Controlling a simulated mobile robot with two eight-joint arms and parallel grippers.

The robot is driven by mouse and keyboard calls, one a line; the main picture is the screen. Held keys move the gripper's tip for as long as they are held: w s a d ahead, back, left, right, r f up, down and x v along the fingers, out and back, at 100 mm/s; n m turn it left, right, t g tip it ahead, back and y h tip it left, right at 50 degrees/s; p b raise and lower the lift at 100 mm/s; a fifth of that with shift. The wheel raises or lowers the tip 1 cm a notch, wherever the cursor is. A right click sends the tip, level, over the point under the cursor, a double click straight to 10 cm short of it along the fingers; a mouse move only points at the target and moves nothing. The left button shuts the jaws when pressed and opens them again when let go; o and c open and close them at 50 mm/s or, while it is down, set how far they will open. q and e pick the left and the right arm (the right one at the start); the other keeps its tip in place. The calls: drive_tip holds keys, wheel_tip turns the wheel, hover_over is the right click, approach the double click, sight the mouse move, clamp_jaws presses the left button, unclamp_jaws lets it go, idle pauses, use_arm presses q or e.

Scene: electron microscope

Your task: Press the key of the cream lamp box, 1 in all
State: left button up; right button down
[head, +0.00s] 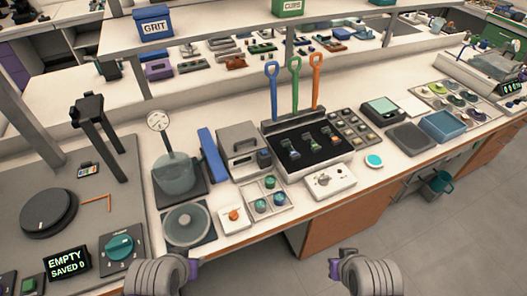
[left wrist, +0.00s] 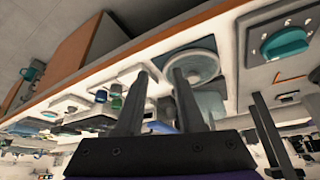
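A small cream box with an orange knob or key (head: 234,217) stands near the bench's front edge in the head view. A wider cream box (head: 330,182) with a small dark-and-silver control on top stands further right. I cannot tell for certain which is the lamp box. My left gripper (head: 192,268) is low in the head view, in front of the bench edge, its fingers hidden there. In the left wrist view its two fingers (left wrist: 159,74) are apart with nothing between them. My right gripper (head: 335,268) hangs over the floor side, touching nothing visible; its fingers are not shown.
A round-lidded plate (head: 188,224) is left of the small box, and a tray of coloured jars (head: 266,200) is right of it. A teal dial box (head: 121,247) and the display reading EMPTY, SAVED 0 (head: 67,262) are at left. The floor in front is clear.

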use_arm(q)
clamp_jaws()
idle(1.4)
